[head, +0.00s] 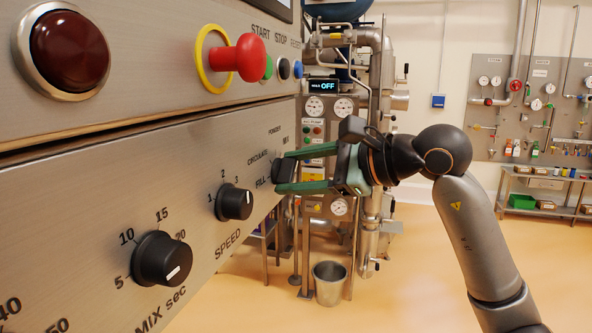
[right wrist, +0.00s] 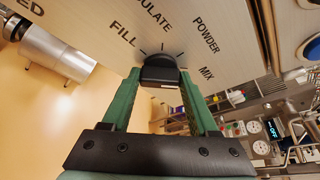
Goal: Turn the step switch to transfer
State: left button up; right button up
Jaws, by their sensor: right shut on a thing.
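The step switch (right wrist: 160,72) is a black knob on the steel panel, seen in the right wrist view with the labels FILL, POWDER, MIX and part of CIRCULATE around it. No transfer label can be read. My right gripper (head: 281,172) reaches the panel from the right in the head view, its green fingers level with the FILL label. In the right wrist view its fingertips (right wrist: 161,78) are shut on the knob, one on each side. Which label the knob points at cannot be told for sure. My left gripper is not in view.
On the same panel are the speed knob (head: 234,203), the mix-seconds knob (head: 163,258), a red mushroom button (head: 250,57) and a dark red lamp (head: 70,50). A steel bucket (head: 329,284) stands on the floor behind. The floor to the right is open.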

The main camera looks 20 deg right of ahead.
jog(key=shift+w+r+m+g+p, duration=0.1)
jog(key=shift+r+m+g+p, duration=0.1)
jog(key=shift+m+g+p, duration=0.6)
jog(key=shift+d+m+p, duration=0.1)
jog(key=shift+m+p, duration=0.6)
jog(key=shift+p, duration=0.05)
jog(key=shift+g+y, duration=0.3)
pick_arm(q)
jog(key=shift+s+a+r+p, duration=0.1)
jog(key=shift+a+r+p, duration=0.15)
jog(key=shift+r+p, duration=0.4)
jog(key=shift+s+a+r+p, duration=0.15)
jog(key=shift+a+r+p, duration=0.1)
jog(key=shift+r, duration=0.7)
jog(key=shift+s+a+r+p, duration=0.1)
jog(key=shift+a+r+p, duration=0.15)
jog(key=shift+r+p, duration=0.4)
pick_arm(e)
jog(key=shift+w+m+g+y, duration=0.1)
jog(key=shift+m+g+y, duration=0.4)
jog(key=shift+m+g, duration=0.7)
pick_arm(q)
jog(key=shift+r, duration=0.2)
pick_arm(e)
jog(key=shift+f+m+t, duration=0.1)
jog(key=shift+m+t, duration=0.2)
jog(key=shift+m, duration=0.1)
jog(key=o, duration=1.4)
